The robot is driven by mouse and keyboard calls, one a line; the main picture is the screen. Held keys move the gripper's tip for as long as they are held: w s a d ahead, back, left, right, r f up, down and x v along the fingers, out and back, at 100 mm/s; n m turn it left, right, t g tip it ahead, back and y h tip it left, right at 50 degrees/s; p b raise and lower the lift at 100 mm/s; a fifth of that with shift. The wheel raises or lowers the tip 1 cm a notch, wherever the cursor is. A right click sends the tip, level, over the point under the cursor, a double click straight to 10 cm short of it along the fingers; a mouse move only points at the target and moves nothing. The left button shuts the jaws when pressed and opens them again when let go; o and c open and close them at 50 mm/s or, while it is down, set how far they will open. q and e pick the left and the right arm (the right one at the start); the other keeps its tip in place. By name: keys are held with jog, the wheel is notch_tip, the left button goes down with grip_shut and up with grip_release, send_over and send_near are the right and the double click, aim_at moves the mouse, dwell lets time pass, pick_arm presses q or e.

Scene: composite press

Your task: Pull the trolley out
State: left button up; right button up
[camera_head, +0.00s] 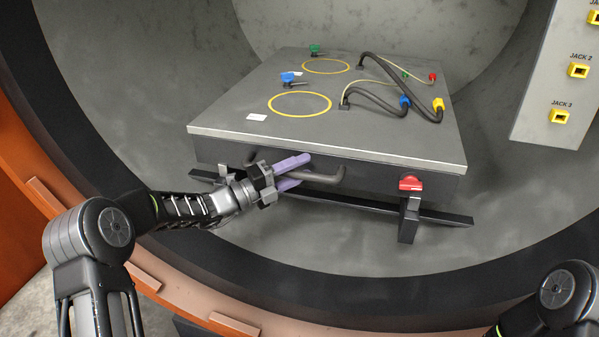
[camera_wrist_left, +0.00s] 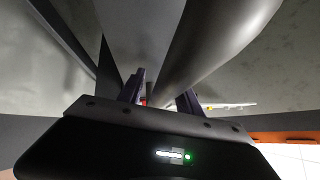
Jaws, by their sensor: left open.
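The trolley (camera_head: 330,143) is a flat grey box inside a large round chamber, resting on dark rails. Its front carries a dark bar handle (camera_head: 328,177) and a red latch or knob (camera_head: 410,183) at the right. My left gripper (camera_head: 298,172) is at the left part of the handle, with its purple fingers apart, one above and one below the bar. In the left wrist view the handle (camera_wrist_left: 215,40) runs down toward the gap between my left fingers (camera_wrist_left: 162,95). I cannot tell whether they touch it. My right gripper is out of the picture.
On the trolley top are yellow circles (camera_head: 300,104), black hoses (camera_head: 385,98) and small coloured connectors. A panel with yellow jack sockets (camera_head: 560,116) is at the right. The chamber's dark rim (camera_head: 300,290) curves below, in front of the trolley.

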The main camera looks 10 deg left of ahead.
pick_arm(q)
jog(key=shift+c, duration=0.4)
grip_shut()
dwell(1.0)
